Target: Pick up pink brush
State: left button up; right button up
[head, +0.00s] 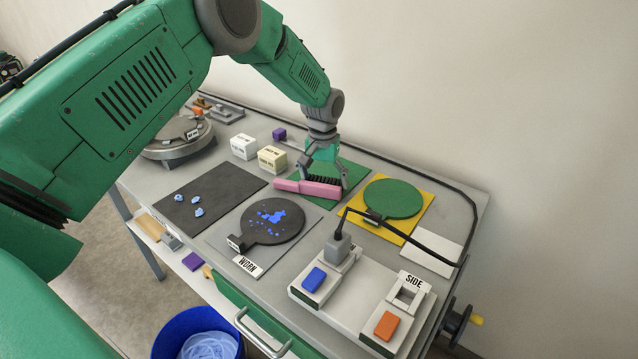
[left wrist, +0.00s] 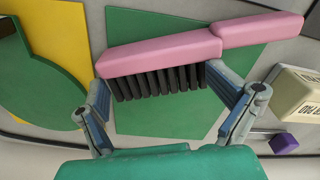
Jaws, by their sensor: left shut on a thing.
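The pink brush (head: 308,188) with dark bristles lies over the green square mat (head: 352,172) on the cart top. Its handle points left in the head view. My left gripper (head: 324,176) reaches down over it from behind and is shut on it. In the left wrist view, the brush (left wrist: 160,52) runs across the picture, with its bristles between the two fingers of my gripper (left wrist: 168,95). Whether the brush touches the mat or is just above it, I cannot tell. My right gripper is not in view.
A worn black disc (head: 272,218) with blue specks is in front of the brush. A green disc (head: 393,198) on a yellow mat is to the right. Two small boxes (head: 272,159) stand to the left. A black cable (head: 405,238) crosses the right side.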

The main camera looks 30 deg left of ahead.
aim_at(322, 181)
pick_arm(q)
jog(key=shift+s+d+f, duration=0.2)
jog(key=shift+s+f, duration=0.1)
jog(key=r, duration=0.2)
jog(key=shift+w+a+r, duration=0.35)
grip_shut()
jog(key=r, duration=0.6)
jog(key=shift+s, duration=0.2)
jog(key=shift+d+r, duration=0.15)
jog(key=shift+r, duration=0.05)
jog(key=shift+w+d, duration=0.1)
jog(key=shift+w, duration=0.05)
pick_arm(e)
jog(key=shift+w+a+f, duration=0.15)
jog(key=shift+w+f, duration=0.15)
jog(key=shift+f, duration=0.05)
pick_arm(q)
jog(key=shift+o, duration=0.2)
grip_release()
jog(key=shift+a, duration=0.25)
jog(key=o, duration=0.5)
jog(key=shift+a, duration=0.15)
jog(key=shift+c, duration=0.2)
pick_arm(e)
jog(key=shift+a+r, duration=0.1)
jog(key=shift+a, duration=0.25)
